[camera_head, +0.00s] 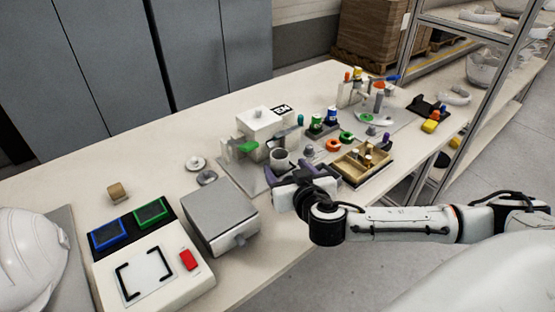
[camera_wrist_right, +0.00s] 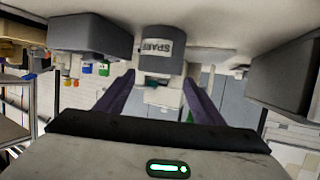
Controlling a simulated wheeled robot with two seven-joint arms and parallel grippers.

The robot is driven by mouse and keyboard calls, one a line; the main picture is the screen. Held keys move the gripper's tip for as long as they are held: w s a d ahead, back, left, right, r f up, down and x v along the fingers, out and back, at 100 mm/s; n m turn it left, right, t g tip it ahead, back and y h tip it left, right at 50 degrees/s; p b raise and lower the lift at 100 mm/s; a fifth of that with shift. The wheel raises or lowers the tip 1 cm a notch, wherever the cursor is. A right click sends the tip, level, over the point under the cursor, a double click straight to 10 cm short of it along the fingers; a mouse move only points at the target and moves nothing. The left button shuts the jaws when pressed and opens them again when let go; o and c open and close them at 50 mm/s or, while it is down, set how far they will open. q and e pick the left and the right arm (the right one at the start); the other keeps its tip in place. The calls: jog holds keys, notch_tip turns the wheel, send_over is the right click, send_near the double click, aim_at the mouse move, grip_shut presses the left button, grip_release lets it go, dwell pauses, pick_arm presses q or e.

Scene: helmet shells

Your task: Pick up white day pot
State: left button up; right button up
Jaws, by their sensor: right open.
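The right wrist view is upside down and shows a grey pot (camera_wrist_right: 162,62) with a white label that seems to read "SPARE". I cannot read "day" on any pot. My right gripper (camera_wrist_right: 158,90) is open there, its two purple fingers apart, with the pot ahead between the fingertip directions. I see nothing held in it. The pot's lower front is partly hidden by the gripper in the head view. My left gripper is not in view.
A grey box (camera_head: 220,217) stands left of the gripper. A wooden tray (camera_head: 345,168) is close on the right. A white machine (camera_head: 262,122) stands behind the pot. Several small coloured parts lie farther right. The table's front edge runs below my arm.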

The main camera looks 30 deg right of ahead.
aim_at(282, 163)
jog(key=shift+f+p+x, duration=0.2)
jog(key=shift+p+x, duration=0.1)
jog(key=shift+x, duration=2.8)
jog(key=shift+s+d, duration=0.15)
jog(key=shift+c, duration=0.2)
jog(key=c, duration=1.1)
